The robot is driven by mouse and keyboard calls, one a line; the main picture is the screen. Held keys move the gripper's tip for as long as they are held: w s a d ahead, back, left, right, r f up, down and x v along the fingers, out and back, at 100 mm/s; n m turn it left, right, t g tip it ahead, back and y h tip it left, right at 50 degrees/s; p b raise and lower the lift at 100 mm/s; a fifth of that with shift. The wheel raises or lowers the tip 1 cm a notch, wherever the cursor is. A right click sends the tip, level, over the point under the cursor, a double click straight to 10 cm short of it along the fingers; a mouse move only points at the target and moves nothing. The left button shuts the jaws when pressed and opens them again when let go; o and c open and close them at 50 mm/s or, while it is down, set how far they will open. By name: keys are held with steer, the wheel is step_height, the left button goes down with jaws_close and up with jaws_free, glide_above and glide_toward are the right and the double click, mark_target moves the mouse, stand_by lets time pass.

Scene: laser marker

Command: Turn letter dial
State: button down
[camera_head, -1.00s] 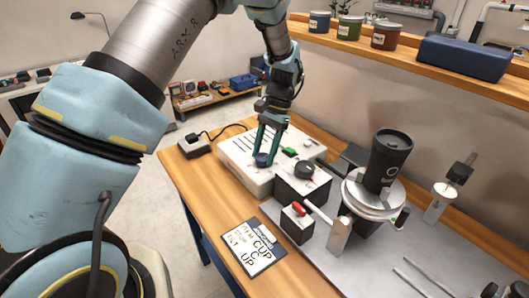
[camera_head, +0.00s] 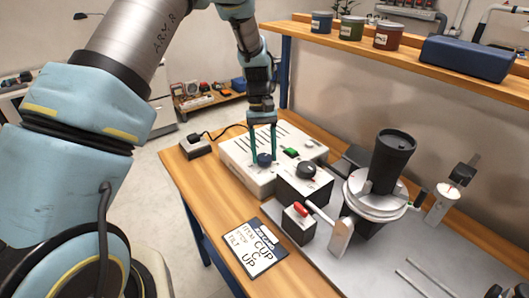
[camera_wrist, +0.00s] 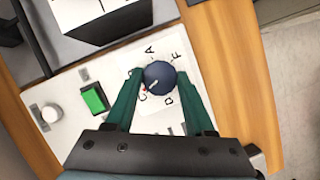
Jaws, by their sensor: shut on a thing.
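The letter dial is a round dark-blue knob (camera_wrist: 159,76) with a light pointer line, on a white panel (camera_wrist: 165,45) with letters such as A, C, D and F around it. Its pointer is toward the lower left, near C in the wrist view. In the head view the dial (camera_head: 264,159) sits on the front of the white control box (camera_head: 240,150). My gripper (camera_wrist: 157,88) has its two green fingers on either side of the knob and is shut on it. In the head view my gripper (camera_head: 263,148) points straight down from above.
A green button (camera_wrist: 93,100) and a white knob (camera_wrist: 49,114) are beside the dial. A black box with a round knob (camera_head: 307,170) and a red-handled lever (camera_head: 301,209) stand nearby. A lettered card (camera_head: 254,247) lies on the wooden table.

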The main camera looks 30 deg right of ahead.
steer(key=shift+n+h, duration=0.4)
steer(key=shift+n, duration=0.6)
steer(key=shift+c, duration=1.3)
jaws_free()
steer(key=shift+w, duration=0.1)
steer(key=b+v, duration=0.2)
steer(key=v, duration=0.8)
steer(key=shift+r+b, duration=0.35)
steer(key=shift+b, duration=0.05)
steer(key=shift+w+a, duration=0.1)
steer(key=shift+w, duration=0.05)
